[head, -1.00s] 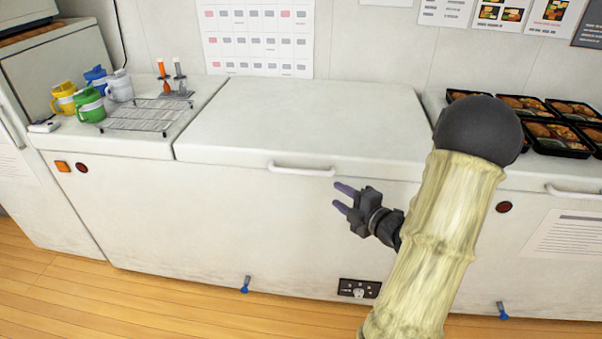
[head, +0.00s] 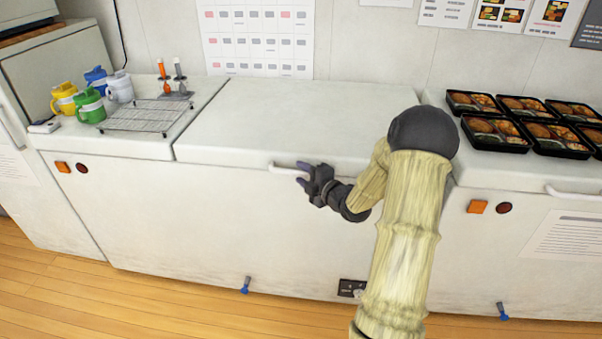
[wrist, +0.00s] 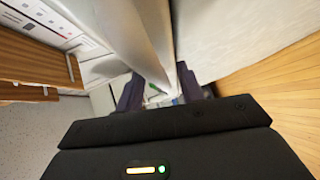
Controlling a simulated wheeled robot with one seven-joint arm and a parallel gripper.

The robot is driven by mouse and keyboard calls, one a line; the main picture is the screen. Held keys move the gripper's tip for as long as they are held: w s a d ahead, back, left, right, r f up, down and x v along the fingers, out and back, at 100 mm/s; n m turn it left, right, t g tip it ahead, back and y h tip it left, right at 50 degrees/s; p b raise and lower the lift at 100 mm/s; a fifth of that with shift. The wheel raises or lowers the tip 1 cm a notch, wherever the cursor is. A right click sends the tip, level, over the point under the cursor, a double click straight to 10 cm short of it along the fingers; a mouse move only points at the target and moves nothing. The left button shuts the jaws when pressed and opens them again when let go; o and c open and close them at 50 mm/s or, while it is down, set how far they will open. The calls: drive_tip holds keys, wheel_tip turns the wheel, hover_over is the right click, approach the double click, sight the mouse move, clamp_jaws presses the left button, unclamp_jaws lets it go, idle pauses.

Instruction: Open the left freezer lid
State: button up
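The left freezer lid (head: 290,110) is white and lies flat and closed on the left chest freezer (head: 170,220). Its white bar handle (head: 283,168) is at the lid's front edge, its right part hidden by my gripper. My gripper (head: 301,174) is at the handle's right part, with its dark fingers pointing left. In the wrist view, the fingers (wrist: 158,90) stand apart, with a white bar-like strip running between them. I cannot tell whether they touch the handle.
Several mugs (head: 90,103) and a wire rack (head: 145,115) stand on the freezer's left part, beside the lid. Several bento trays (head: 495,133) sit on the right freezer. The lid top is clear, apart from my arm over its right side.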

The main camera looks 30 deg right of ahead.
drive_tip(key=shift+w+a+f, duration=0.1)
drive_tip(key=shift+w+a, duration=0.05)
drive_tip(key=shift+w, duration=0.5)
clamp_jaws()
